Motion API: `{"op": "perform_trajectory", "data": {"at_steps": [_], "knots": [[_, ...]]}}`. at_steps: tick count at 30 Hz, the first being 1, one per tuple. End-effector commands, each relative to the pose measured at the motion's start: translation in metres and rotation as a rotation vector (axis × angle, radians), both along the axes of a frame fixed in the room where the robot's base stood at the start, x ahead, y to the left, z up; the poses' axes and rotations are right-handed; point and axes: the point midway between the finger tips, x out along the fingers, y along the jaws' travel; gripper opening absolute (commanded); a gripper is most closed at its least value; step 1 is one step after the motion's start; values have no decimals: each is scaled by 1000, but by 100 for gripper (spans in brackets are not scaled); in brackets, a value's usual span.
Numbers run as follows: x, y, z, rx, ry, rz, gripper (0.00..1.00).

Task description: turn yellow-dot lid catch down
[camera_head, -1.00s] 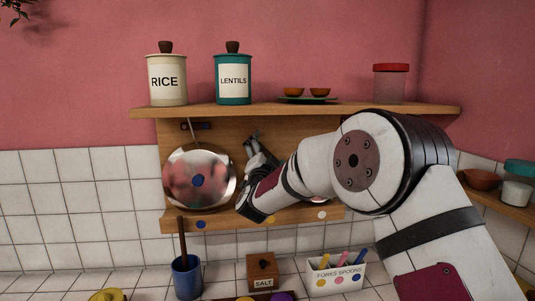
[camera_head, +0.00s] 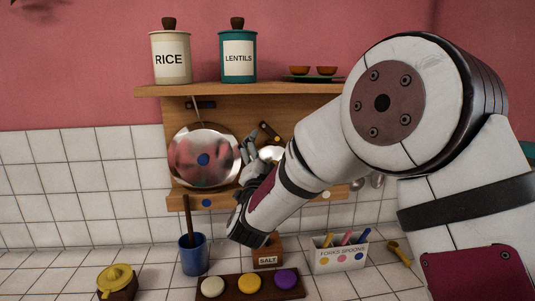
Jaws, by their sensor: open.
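A dark lid catch with a yellow dot (camera_head: 271,133) sits on the wooden back board of the pot shelf, slanting down to the right. Below it a silvery lid (camera_head: 271,154) shows in part; my arm hides the rest. To its left a shiny lid with a blue dot (camera_head: 203,159) leans on the board, with a level dark catch (camera_head: 201,105) above it. My gripper (camera_head: 247,147) is open and empty, with its fingers pointing up just left of and a little below the yellow-dot catch. I cannot tell whether a finger touches the catch or the lid.
The upper shelf (camera_head: 220,90) holds a rice canister (camera_head: 171,58), a lentils canister (camera_head: 239,58) and small bowls. On the counter stand a blue cup (camera_head: 193,257), a salt box (camera_head: 266,252), a forks-and-spoons box (camera_head: 339,254) and a board with coloured discs (camera_head: 247,287).

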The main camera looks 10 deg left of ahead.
Motion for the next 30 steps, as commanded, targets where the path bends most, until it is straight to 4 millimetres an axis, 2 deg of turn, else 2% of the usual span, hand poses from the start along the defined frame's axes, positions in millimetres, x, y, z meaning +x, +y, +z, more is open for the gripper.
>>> {"op": "perform_trajectory", "data": {"at_steps": [5, 8, 17, 23, 26, 30], "knots": [[0, 0, 0, 0, 0, 0, 90], [2, -4, 3, 0, -1, 2, 68], [13, -57, 31, -11, 25, 33, 0], [17, -69, 37, -12, 39, 41, 0], [28, -68, 40, -12, 39, 40, 0], [52, -67, 46, -12, 39, 39, 0]]}}
